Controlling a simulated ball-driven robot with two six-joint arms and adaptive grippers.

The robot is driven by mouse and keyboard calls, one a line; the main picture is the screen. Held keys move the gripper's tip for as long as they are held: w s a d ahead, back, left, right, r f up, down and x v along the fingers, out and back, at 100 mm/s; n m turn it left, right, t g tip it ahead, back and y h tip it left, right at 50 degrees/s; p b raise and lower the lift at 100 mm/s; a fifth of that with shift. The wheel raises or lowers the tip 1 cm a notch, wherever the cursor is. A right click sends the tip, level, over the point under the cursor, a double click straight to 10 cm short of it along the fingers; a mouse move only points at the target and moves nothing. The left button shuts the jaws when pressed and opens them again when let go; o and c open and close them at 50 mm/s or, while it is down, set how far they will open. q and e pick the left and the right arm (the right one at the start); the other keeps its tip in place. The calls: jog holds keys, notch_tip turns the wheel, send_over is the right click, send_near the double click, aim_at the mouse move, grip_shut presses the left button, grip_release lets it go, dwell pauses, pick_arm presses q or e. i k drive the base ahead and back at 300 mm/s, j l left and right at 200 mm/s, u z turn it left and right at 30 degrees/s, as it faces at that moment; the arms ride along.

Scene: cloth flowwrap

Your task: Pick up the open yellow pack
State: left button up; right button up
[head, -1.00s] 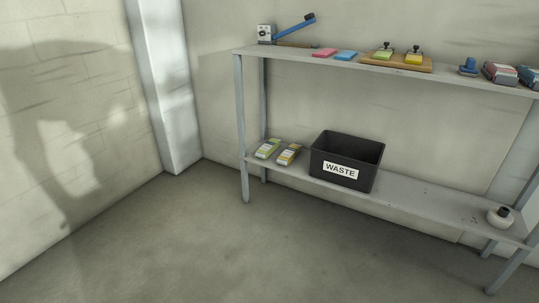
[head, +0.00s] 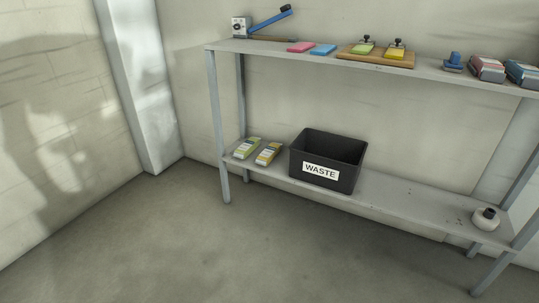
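A yellow pack (head: 268,154) lies on the lower shelf, just left of the black waste bin. A similar green pack (head: 246,148) lies to its left. Both have pale wrapping with coloured ends; I cannot tell at this size whether the yellow one is open. On the upper shelf, a yellow block (head: 400,53) and a green block (head: 366,48) sit on a wooden board under dark clips or knobs. Neither of my grippers is in view.
The grey two-level shelf (head: 400,194) stands along the wall. The black bin (head: 326,160) is labelled WASTE. A blue-handled device (head: 243,27) is at the upper left. The floor in front is clear.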

aim_at(267, 157)
jog(key=i+j, duration=0.25)
jog(key=i, duration=0.25)
jog(key=i+j, duration=0.2)
jog(key=i, duration=0.3)
jog(key=i+j, duration=0.25)
jog(key=i, duration=0.2)
